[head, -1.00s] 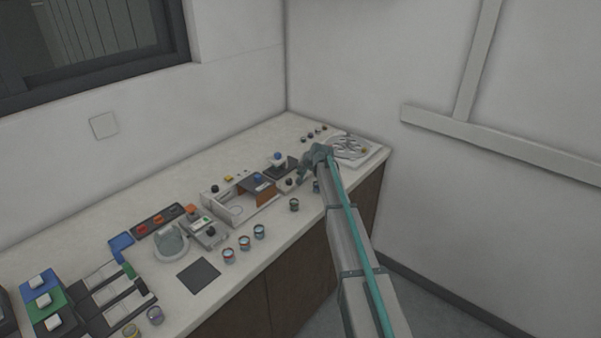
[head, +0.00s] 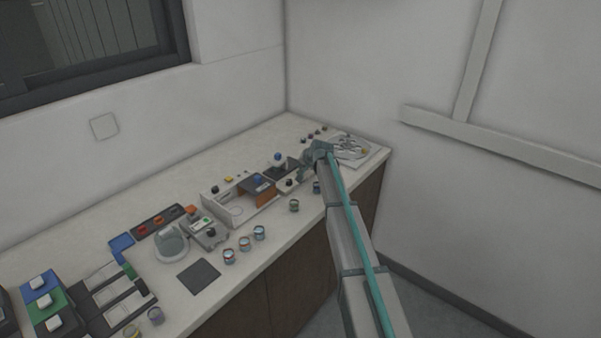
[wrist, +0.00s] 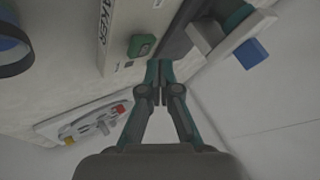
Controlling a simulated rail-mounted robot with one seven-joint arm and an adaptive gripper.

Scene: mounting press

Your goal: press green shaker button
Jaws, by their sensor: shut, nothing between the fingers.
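The green button (wrist: 141,45) shows in the wrist view as a small raised block on the pale face of the shaker (wrist: 115,45), beside printed letters ending in "AKER". My gripper (wrist: 160,76) is shut and empty. In the wrist view its fingertips are just below and right of the green button, and a small gap shows between them. In the head view my gripper (head: 305,174) is at the right part of the counter, by the shaker (head: 287,187). The green button cannot be made out in the head view.
A blue knob (wrist: 251,53) juts out right of my fingertips. Several small jars (head: 294,206) line the front edge. Brown-sided equipment (head: 258,188) stands left of the shaker.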

